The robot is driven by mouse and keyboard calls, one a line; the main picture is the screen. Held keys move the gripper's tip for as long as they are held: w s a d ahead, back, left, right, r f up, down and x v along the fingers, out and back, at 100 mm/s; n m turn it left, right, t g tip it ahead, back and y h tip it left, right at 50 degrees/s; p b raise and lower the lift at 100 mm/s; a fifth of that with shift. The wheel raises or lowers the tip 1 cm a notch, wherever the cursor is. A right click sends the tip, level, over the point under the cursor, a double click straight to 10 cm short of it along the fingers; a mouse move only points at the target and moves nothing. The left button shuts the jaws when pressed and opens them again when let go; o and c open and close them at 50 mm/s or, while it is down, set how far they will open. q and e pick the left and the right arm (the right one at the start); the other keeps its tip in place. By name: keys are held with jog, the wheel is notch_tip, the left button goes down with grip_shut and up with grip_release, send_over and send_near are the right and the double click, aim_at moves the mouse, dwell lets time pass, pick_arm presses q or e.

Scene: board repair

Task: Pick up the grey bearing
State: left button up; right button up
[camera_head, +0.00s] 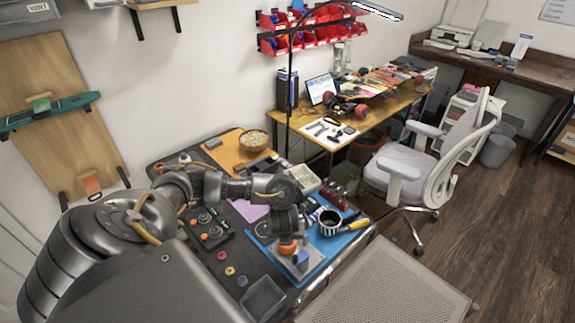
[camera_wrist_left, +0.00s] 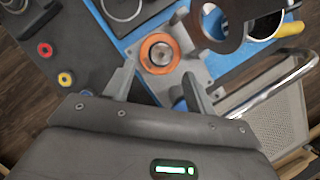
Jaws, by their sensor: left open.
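An orange wheel (camera_wrist_left: 173,39) sits on a grey metal stand (camera_wrist_left: 190,62) on the blue mat; it also shows in the head view (camera_head: 287,248). A round grey metal piece (camera_wrist_left: 160,53), which looks like the grey bearing, is in the middle of the orange wheel. My left gripper (camera_wrist_left: 157,80) is open, pointing down, with its two fingers on either side of the near side of the wheel and stand. Nothing is seen between the fingers. In the head view my left arm hides part of the wheel. My right gripper is not in view.
A red ring (camera_wrist_left: 45,50) and a yellow ring (camera_wrist_left: 65,79) lie on the dark table left of the blue mat (camera_head: 262,243). A striped mug (camera_head: 329,222) and a yellow-handled tool (camera_head: 357,225) are right of the wheel. A dark tray (camera_head: 263,298) stands at the front.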

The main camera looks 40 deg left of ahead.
pick_arm(q)
jog(key=shift+b+x, duration=0.45)
jog(key=shift+x, duration=2.25)
jog(key=shift+d, duration=0.1)
jog(key=shift+s, duration=0.1)
jog(key=c, duration=1)
